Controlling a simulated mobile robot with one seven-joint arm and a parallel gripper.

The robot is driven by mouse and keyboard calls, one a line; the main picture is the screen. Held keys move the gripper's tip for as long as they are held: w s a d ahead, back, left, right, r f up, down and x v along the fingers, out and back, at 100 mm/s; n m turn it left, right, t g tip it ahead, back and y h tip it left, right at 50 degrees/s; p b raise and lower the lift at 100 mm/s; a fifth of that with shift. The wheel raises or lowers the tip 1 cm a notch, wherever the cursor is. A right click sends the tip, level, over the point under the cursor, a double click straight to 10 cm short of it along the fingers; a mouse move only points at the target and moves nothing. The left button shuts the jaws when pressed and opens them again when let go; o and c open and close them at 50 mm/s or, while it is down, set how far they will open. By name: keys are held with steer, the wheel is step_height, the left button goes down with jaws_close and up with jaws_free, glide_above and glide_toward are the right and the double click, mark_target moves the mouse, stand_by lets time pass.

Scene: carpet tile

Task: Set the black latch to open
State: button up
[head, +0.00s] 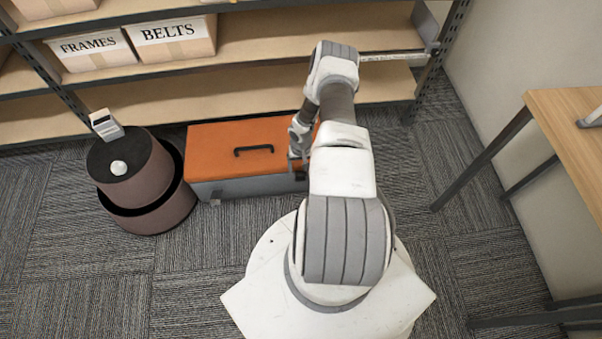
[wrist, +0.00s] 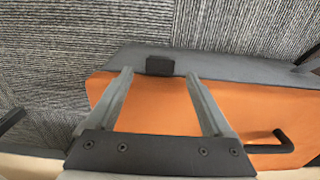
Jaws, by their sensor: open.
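A toolbox with an orange lid (head: 222,150) and a grey body (head: 245,187) sits on the carpet in front of the shelving. A black latch (wrist: 160,66) is on its grey front side in the wrist view, square and dark. My gripper (wrist: 158,75) is open, with one fingertip on each side of the latch and the latch just beyond the tips. I cannot tell whether the fingers touch the box. In the head view my gripper (head: 297,164) is at the box's right front corner, partly hidden by my arm. A black handle (head: 254,150) lies on the lid.
Shelves (head: 290,85) with labelled boxes (head: 172,38) are behind. A wooden table (head: 565,120) is at right. The carpet in front is clear.

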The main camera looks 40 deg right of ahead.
mark_target(301, 174)
steer(key=shift+f+b, duration=0.4)
steer(key=shift+f, duration=1.15)
steer(key=shift+c, duration=0.2)
jaws_close()
